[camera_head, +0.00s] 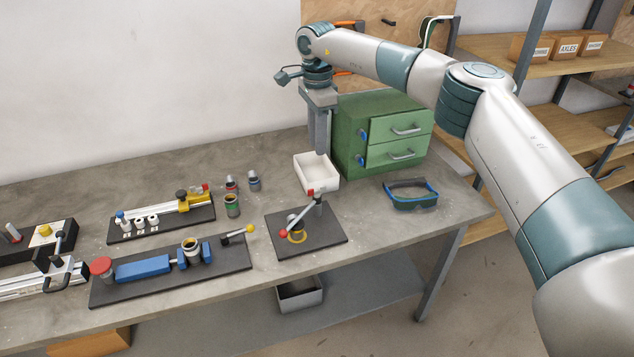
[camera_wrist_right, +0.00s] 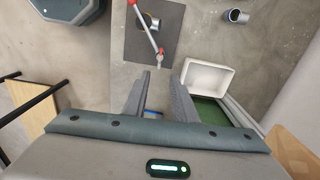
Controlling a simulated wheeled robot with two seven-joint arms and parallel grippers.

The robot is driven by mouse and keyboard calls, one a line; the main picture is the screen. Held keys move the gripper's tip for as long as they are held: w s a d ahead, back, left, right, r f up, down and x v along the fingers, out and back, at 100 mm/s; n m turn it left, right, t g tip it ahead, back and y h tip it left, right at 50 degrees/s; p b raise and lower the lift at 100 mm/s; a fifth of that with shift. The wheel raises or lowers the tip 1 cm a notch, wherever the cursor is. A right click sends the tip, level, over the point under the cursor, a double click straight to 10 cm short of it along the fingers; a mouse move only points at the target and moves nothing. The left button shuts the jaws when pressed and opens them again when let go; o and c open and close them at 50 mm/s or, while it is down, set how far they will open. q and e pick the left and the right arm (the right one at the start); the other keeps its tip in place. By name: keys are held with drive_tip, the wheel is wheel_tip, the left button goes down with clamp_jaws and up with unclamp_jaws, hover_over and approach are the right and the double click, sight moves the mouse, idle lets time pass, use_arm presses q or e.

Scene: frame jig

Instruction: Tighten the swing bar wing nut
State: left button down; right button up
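The swing bar (camera_head: 301,214) is a grey bar above a dark plate (camera_head: 330,238). It runs from a red ball (camera_head: 283,233) at its near end to a post (camera_head: 318,202). A small red piece (camera_head: 310,192), which may be the wing nut, sits at the post end; it also shows in the wrist view (camera_wrist_right: 161,50). A yellow ring (camera_head: 297,237) lies under the bar. My right gripper (camera_head: 322,153) points down above and behind the post, by the white bin. Its fingers are apart with nothing between them in the wrist view (camera_wrist_right: 161,75). My left gripper is not in view.
The white bin (camera_head: 331,181) stands right behind the plate, beside a green drawer cabinet (camera_head: 345,125). Goggles (camera_head: 411,203) lie to the right. Several small cups and other jigs, such as a blue clamp (camera_head: 143,269), stand to the left.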

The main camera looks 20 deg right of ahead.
sight(317, 191)
wheel_tip(317, 191, down, 14)
drive_tip(key=p, duration=0.4)
drive_tip(key=shift+r+p, duration=0.2)
drive_tip(key=shift+p, duration=0.2)
drive_tip(key=shift+f, duration=0.55)
drive_tip(key=shift+c, duration=0.6)
clamp_jaws()
